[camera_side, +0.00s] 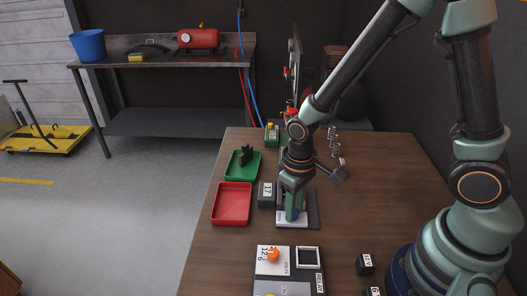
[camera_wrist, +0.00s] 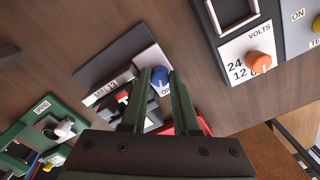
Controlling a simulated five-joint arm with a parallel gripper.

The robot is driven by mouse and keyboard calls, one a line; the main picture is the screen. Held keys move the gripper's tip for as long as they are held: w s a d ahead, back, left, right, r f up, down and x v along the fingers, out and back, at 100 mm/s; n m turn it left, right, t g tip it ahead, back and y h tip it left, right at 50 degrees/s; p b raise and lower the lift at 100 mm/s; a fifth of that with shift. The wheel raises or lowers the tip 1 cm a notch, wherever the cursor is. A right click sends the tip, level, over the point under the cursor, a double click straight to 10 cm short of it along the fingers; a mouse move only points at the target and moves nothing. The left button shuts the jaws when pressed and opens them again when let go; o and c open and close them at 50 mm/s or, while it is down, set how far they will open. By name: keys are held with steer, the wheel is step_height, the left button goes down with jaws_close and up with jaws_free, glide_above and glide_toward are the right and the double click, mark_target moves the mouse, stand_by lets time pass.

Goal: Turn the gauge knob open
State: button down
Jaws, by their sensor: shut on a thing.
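My gripper (camera_wrist: 160,80) has its two green fingers closed around a small blue knob (camera_wrist: 159,76) with a white pointer mark. The knob sits on a dark panel with a white labelled face (camera_wrist: 110,88), and part of the lettering is hidden by the fingers. In the side view my gripper (camera_side: 293,216) points straight down over the dark panel (camera_side: 312,210) on the table. The knob is mostly hidden there behind the fingers.
A panel with an orange VOLTS knob (camera_side: 273,254) stands nearer the camera. A red tray (camera_side: 232,204), a green tray (camera_side: 243,165) and a dark block marked 37 (camera_side: 267,195) lie to the left. Small dark blocks (camera_side: 365,264) lie at front right.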

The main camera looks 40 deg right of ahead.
steer(key=c, duration=0.7)
jaws_free()
steer(key=shift+o, duration=0.2)
steer(key=m, duration=0.5)
steer(key=shift+r+m, duration=0.25)
steer(key=shift+m, duration=0.25)
step_height(320, 180, up, 12)
steer(key=s+d+r+n+t, duration=0.2)
steer(key=d+r+n+t, duration=0.2)
steer(key=d+r, duration=0.3)
steer(key=shift+d+r+n+t, duration=0.3)
steer(key=shift+r+t, duration=0.5)
steer(key=shift+r, duration=0.5)
